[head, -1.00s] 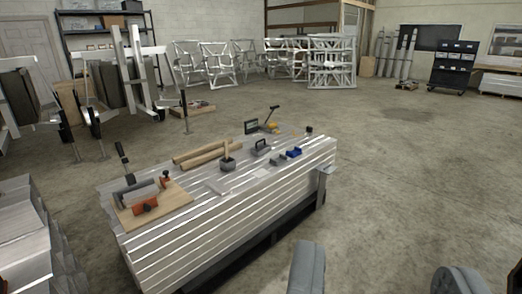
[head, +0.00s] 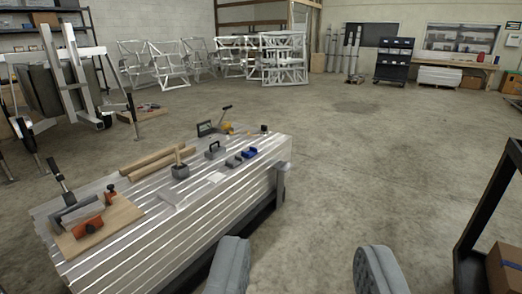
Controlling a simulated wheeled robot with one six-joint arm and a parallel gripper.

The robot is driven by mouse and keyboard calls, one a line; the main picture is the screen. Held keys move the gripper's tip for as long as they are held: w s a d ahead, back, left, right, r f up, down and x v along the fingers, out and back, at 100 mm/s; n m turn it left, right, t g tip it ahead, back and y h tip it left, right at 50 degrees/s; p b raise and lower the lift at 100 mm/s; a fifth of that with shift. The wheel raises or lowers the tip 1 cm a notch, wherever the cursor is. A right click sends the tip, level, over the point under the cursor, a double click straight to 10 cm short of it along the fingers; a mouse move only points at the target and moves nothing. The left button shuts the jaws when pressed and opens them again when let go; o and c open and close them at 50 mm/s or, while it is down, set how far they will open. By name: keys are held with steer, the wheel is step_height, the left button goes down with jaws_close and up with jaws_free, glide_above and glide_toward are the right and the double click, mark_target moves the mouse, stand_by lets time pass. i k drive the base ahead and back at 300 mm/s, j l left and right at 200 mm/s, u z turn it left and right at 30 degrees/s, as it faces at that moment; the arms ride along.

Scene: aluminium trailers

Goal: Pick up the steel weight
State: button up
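The steel weight appears to be the dark grey block with a loop handle (head: 213,151) on the ribbed aluminium bench (head: 200,225), in its far half; it is small in view, so I am not certain. My gripper (head: 304,262) shows at the bottom edge as two grey padded fingers set wide apart. It is open, with only floor seen between the fingers. It is in front of the bench, to the right of and apart from the grey block.
Near the block are a mallet (head: 180,170), a small grey block (head: 234,161), a blue bin (head: 250,153) and a yellow-based tool (head: 228,128). Wooden bars (head: 158,158) and a clamped board (head: 100,224) lie left. A black rack (head: 487,215) stands right; the middle floor is clear.

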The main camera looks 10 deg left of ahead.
mark_target(214, 152)
steer(key=i, duration=1.7)
steer(key=i+l+u, duration=0.1)
steer(key=i, duration=0.35)
steer(key=i+l+u, duration=0.15)
steer(key=i, duration=0.3)
steer(key=i+l+u, duration=0.1)
steer(key=i, duration=0.4)
steer(key=i+l+u, duration=0.1)
steer(key=i+l, duration=0.15)
steer(key=i, duration=0.15)
steer(key=i+l+u, duration=0.35)
steer(key=i, duration=0.15)
steer(key=j, duration=0.1)
